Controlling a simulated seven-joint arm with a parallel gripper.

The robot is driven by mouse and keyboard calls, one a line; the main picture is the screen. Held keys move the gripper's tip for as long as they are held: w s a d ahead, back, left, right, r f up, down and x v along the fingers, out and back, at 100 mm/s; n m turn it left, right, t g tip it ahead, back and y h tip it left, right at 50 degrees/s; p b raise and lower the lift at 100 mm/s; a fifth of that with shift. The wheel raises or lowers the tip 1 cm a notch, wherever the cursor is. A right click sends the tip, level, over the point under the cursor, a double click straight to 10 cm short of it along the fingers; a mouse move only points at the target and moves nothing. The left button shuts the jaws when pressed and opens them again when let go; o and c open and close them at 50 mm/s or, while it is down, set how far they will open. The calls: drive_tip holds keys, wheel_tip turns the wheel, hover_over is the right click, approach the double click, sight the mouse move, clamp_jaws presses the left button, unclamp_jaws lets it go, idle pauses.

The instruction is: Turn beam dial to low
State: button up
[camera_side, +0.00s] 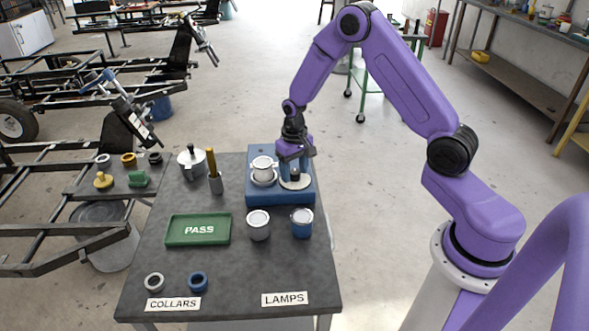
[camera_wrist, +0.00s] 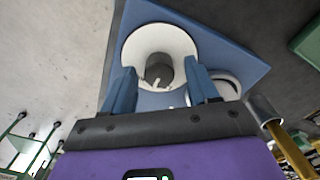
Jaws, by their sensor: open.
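The beam dial is a dark knob (camera_wrist: 158,68) on a white round plate (camera_wrist: 147,40), set in the top of a blue box (camera_side: 262,198). In the side view the white plate (camera_side: 297,184) shows below my gripper (camera_side: 294,158), at the box's right. In the wrist view my gripper (camera_wrist: 162,86) is open, its two blue fingers apart on either side of the knob. I cannot tell whether they touch it. A small pale mark shows on the knob, but its setting is not readable.
A pale lamp (camera_side: 263,164) stands on the box, left of the dial. A grey lamp (camera_side: 258,226) and a blue lamp (camera_side: 302,223) stand in front. A green PASS tray (camera_side: 198,230), a yellow-handled tool (camera_side: 212,162) and a metal pot (camera_side: 191,163) are to the left.

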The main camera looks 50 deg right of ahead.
drive_tip(key=c, duration=1)
drive_tip(key=shift+c, duration=0.2)
drive_tip(key=shift+n, duration=2.9)
drive_tip(key=o, duration=1)
drive_tip(key=shift+o, duration=0.2)
